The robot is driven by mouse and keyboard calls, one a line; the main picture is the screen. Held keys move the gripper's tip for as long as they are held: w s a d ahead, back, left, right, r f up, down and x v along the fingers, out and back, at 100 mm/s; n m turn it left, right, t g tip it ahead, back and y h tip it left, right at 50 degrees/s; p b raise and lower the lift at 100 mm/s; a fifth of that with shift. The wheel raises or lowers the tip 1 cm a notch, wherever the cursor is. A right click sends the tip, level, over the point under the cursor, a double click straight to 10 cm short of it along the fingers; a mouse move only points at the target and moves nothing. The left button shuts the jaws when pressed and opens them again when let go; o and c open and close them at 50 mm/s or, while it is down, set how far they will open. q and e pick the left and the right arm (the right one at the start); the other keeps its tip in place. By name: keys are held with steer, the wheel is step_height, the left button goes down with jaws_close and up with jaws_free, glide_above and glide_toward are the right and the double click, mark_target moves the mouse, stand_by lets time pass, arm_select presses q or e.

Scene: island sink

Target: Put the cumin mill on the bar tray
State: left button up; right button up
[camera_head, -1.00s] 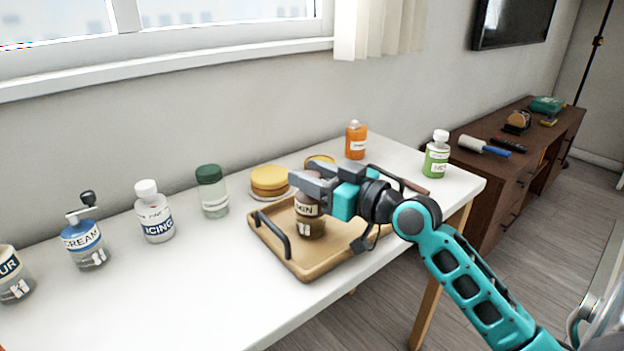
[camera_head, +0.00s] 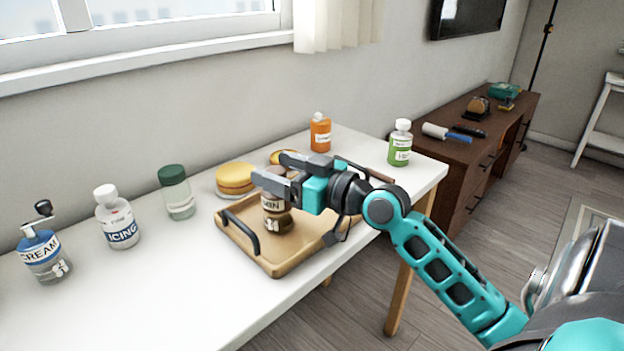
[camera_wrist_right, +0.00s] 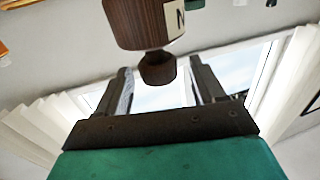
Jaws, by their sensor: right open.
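The cumin mill (camera_head: 274,205), a dark brown jar with a pale label ending in "IN", stands upright on the wooden bar tray (camera_head: 232,236). My right gripper (camera_head: 273,171) is open at the mill's top, its fingers around the upper end. In the right wrist view, the mill (camera_wrist_right: 143,22) appears upside down, its knob between the open fingertips (camera_wrist_right: 158,75) with gaps on both sides. The gripper and forearm hide part of the mill and the tray's right side. My left gripper is not in view.
A green-lidded jar (camera_head: 177,192), an icing bottle (camera_head: 118,218) and a cream dispenser (camera_head: 43,250) stand left of the tray. Yellow-topped stacks (camera_head: 236,177), an orange bottle (camera_head: 320,134) and a green bottle (camera_head: 400,144) stand behind or right. The white table's front left is clear.

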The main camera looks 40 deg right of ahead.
steer(key=b+v, duration=0.3)
steer(key=v, duration=0.8)
steer(key=shift+s, duration=0.15)
stand_by(0.4)
